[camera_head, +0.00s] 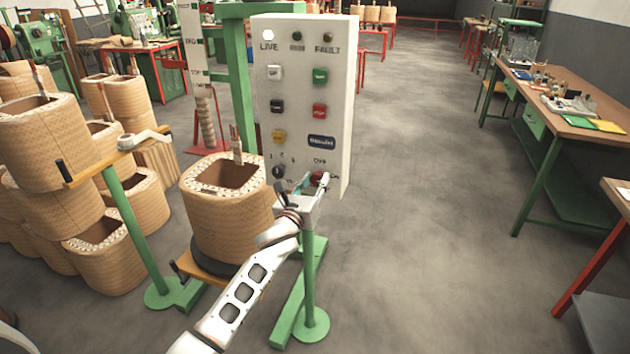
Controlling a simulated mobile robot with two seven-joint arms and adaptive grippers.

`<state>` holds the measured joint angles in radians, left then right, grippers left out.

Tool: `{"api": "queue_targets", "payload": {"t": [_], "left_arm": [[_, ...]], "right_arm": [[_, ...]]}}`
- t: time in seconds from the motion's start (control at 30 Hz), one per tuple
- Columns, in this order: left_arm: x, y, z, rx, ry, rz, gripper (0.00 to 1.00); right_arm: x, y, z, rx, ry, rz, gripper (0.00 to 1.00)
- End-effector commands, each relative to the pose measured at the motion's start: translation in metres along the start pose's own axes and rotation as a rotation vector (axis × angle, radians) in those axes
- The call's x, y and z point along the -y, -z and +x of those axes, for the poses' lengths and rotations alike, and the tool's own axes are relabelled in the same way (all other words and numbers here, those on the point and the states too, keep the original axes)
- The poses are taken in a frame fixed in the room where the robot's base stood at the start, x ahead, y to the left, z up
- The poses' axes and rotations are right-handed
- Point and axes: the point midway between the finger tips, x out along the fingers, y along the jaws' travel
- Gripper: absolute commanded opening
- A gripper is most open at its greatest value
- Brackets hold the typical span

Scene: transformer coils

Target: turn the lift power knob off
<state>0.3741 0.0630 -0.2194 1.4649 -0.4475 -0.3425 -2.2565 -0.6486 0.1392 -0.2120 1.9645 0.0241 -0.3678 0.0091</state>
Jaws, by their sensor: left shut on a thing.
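The white control panel (340,120) stands upright in the middle of the view. It carries lamps marked LIVE and FAULT, several coloured buttons, a dark knob (279,171) at the lower left and a red knob (317,177) at the lower right. The label above the red knob is too small to read surely. My left gripper (311,184) is at the panel's lower right, shut on the red knob. Its fingers hide part of the knob, so its exact turn angle cannot be told. My right gripper is not in view.
A large wound coil (228,226) sits on a stand just left of my left arm, close to it. A green post with a foot (309,290) stands below the gripper. Stacked coils (45,145) fill the left. A workbench (560,118) stands right; the floor between is clear.

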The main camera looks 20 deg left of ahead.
Motion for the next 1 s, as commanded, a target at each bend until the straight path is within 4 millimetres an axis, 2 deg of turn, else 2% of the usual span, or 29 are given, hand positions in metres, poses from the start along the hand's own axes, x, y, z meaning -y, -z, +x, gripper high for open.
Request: {"api": "queue_targets", "payload": {"t": [0.3, 1.0], "left_arm": [[-0.001, -0.001, 0.0, -0.001, 0.0, -0.283, 0.07], [-0.003, 0.002, 0.0, -0.001, -0.001, -0.952, 0.07]], "right_arm": [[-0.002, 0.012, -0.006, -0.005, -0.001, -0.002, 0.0], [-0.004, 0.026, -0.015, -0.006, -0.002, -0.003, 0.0]]}}
